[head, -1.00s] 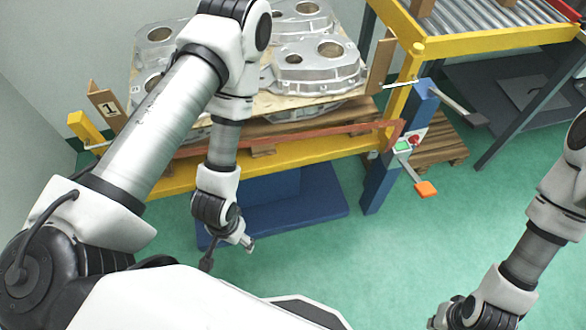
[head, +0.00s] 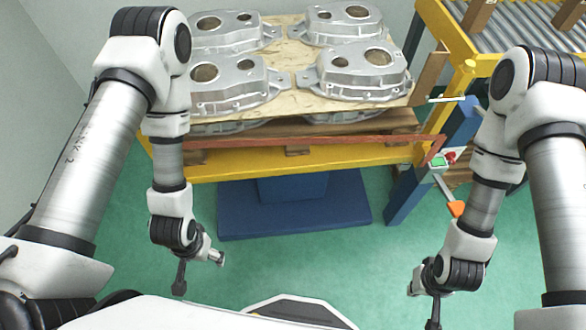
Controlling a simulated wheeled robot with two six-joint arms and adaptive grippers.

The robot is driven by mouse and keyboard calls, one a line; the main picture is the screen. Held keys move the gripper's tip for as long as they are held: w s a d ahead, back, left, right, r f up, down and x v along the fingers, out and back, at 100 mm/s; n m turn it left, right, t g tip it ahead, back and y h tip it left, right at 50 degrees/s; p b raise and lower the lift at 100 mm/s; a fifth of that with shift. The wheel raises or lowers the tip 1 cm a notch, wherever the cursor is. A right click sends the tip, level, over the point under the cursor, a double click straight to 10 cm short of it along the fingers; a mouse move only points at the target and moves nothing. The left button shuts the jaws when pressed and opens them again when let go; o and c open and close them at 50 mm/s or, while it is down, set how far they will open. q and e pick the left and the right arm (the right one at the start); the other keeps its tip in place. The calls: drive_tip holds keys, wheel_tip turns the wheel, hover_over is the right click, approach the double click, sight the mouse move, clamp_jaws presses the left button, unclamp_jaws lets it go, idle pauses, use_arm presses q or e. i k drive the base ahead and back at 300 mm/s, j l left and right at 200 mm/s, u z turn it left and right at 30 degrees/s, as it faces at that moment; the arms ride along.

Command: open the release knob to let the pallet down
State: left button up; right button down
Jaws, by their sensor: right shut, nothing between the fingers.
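The wooden pallet (head: 290,152) sits on a yellow lift frame (head: 330,160), carrying several layers of silver castings (head: 355,73). A blue post (head: 408,194) at its right front corner bears a small control box with a green display (head: 438,162) and a red knob (head: 451,156). Below it, a lever ends in an orange grip (head: 457,208). Which of these is the release knob is not marked. My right gripper (head: 433,316) points down, shut and empty, in front of and below the lever. My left gripper (head: 180,284) hangs before the lift's left part, touching nothing; its jaw state is unclear.
A blue base (head: 295,212) stands under the lift. A roller conveyor (head: 520,40) with a yellow frame adjoins at the right. A thin pale rod (head: 447,99) sticks out near the post top. Green floor (head: 320,262) between my arms is clear.

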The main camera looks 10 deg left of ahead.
sight(449, 156)
drive_tip(key=k, duration=0.5)
drive_tip(key=i+l+u, duration=0.2)
drive_tip(key=l, duration=1.2)
drive_tip(key=l+u, duration=0.2)
drive_tip(key=l, duration=1.15)
drive_tip(key=k+l+u, duration=0.2)
drive_tip(key=l, duration=1.2)
drive_tip(key=i+l, duration=0.05)
